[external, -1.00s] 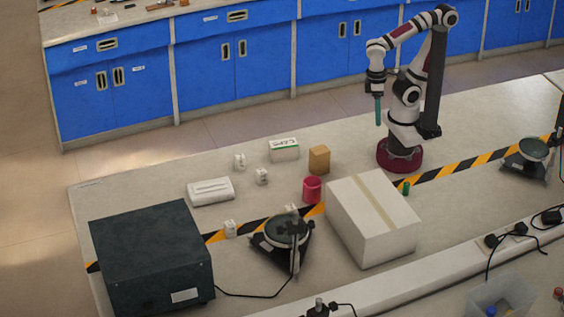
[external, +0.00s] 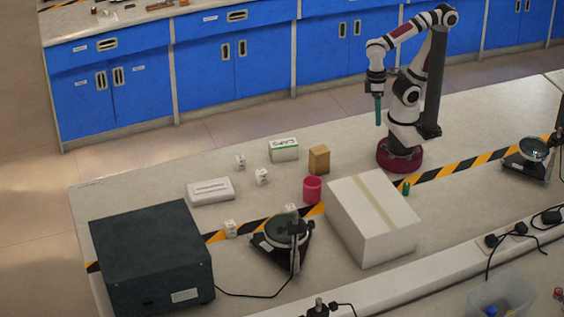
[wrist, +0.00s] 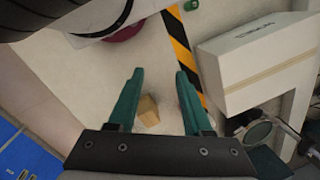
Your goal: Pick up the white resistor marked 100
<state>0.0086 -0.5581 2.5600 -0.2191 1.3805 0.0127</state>
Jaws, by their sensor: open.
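Several small white blocks with dark markings stand on the table in the external view: one at the back (external: 240,161), one just right of it (external: 262,176), one by the striped tape (external: 230,228), and one partly hidden behind the magnifier stand (external: 291,209). The markings are too small to read, so I cannot tell which is the resistor marked 100. My gripper (external: 378,110) hangs above the table, to the right of and well apart from these blocks. In the wrist view its teal fingers (wrist: 160,75) are spread and empty, and no white block shows there.
A brown block (external: 319,159) shows beyond the fingers in the wrist view (wrist: 148,112). A pink cup (external: 312,190), a labelled box (external: 284,150), a white case (external: 211,190), a large white carton (external: 372,217), a magnifier stand (external: 285,232) and a dark box (external: 150,255) stand around.

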